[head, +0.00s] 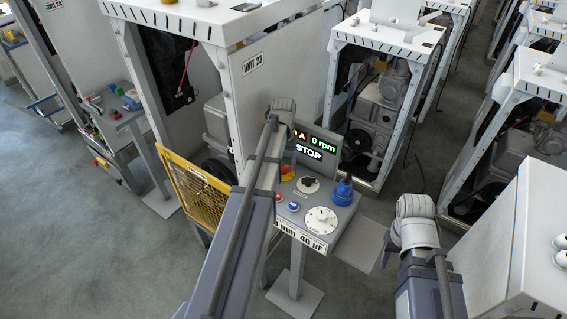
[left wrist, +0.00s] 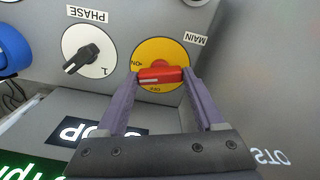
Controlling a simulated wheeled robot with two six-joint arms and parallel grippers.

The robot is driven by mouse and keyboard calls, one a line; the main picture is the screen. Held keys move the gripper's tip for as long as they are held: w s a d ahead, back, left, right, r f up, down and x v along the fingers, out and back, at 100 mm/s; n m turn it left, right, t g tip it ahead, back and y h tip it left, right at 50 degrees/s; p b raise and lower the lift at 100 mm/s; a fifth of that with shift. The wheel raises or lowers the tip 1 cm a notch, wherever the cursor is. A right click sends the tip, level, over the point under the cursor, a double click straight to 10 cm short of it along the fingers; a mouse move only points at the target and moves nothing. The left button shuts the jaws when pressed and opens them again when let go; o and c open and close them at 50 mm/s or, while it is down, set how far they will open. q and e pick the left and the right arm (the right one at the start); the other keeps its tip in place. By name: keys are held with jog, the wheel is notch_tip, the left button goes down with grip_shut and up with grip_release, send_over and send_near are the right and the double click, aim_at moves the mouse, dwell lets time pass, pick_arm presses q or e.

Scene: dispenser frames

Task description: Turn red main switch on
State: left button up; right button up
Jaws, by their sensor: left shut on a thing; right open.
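The red main switch (left wrist: 161,74) is a red handle on a round yellow plate (left wrist: 158,52) beside the MAIN label in the left wrist view. The handle lies across the picture, in line with the ON mark at its left; the OFF mark is below it. My left gripper (left wrist: 163,78) is shut on the red handle, one purple finger at each end. In the head view a bit of the switch (head: 287,171) shows beside my left arm, which hides most of the left gripper. My right gripper (head: 384,254) is right of the panel, barely visible and empty.
The panel carries a black PHASE knob (left wrist: 89,55), a blue knob (head: 343,191) and a white dial (head: 321,219). A yellow mesh guard (head: 194,191) stands left. A white cabinet (head: 520,235) stands close right of my right arm.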

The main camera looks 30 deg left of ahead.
aim_at(283, 165)
pick_arm(q)
jog(key=shift+m, duration=2)
jog(key=o, duration=1.4)
jog(key=shift+r, duration=0.1)
notch_tip(283, 165, up, 8)
jog(key=p, duration=0.8)
jog(key=shift+f, duration=0.2)
